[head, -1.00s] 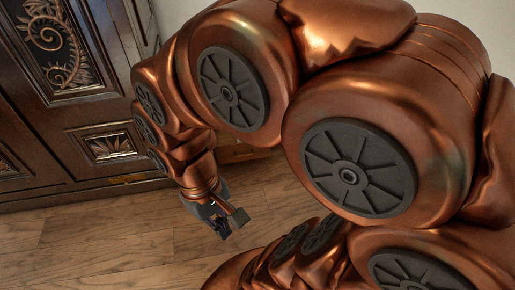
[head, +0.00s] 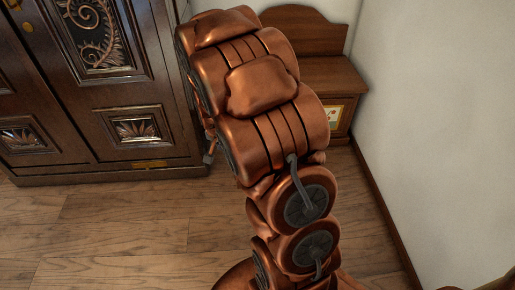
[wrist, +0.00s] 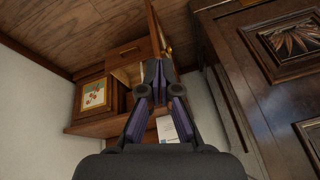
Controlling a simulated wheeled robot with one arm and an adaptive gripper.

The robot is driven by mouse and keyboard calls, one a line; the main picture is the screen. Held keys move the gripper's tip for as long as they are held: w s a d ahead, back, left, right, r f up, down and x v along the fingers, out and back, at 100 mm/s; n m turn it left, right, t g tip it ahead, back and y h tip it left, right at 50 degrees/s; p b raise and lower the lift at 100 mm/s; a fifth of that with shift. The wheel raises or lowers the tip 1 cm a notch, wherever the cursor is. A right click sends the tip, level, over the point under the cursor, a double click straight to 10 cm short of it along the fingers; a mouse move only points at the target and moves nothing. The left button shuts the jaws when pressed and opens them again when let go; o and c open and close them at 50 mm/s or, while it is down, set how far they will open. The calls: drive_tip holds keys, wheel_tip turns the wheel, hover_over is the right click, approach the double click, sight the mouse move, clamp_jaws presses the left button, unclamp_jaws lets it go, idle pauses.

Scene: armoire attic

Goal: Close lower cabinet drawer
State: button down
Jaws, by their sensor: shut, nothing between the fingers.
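A small wooden cabinet (head: 318,75) stands in the back corner, partly hidden by my arm in the head view. The wrist view shows this cabinet (wrist: 88,125) upside down, with a picture panel on its front. A plain wooden drawer front (wrist: 124,52) shows on the floor side of the panel; I cannot tell how far it is out. A thin wooden panel (wrist: 157,30) with a brass-coloured fitting stands beside it. My gripper (wrist: 152,72) is shut and empty, in front of the cabinet in the wrist view. My arm hides it in the head view.
A dark carved armoire (head: 140,125) stands left of the cabinet and also shows close on the right in the wrist view (wrist: 285,75). A white wall (head: 430,110) bounds the right. The wooden floor (head: 120,225) in front of the armoire is clear.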

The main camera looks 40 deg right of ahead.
drive_tip(key=w+d+f+m+t+h+b, duration=0.2)
drive_tip(key=w+d+f+m+t+b, duration=0.3)
drive_tip(key=d+f, duration=0.55)
drive_tip(key=w+d+f+m+h+b, duration=0.1)
drive_tip(key=w+d+f+m+h, duration=0.15)
drive_tip(key=w+d+f, duration=0.6)
drive_tip(key=s+d+f+m+t+h+b, duration=0.2)
drive_tip(key=s+d+f+m+t+b, duration=0.1)
drive_tip(key=f, duration=0.7)
drive_tip(key=s+d+f+m+t+h+b, duration=0.2)
drive_tip(key=s+d+f+m+t+b, duration=0.15)
drive_tip(key=f, duration=0.65)
drive_tip(key=shift+g, duration=0.35)
drive_tip(key=shift+r+b+x, duration=0.15)
drive_tip(key=shift+b+x, duration=1.25)
drive_tip(key=shift+x, duration=2.05)
drive_tip(key=shift+r+b+x, duration=0.15)
drive_tip(key=shift+b+x, duration=1.25)
drive_tip(key=shift+x, duration=2.05)
drive_tip(key=shift+w+a, duration=0.1)
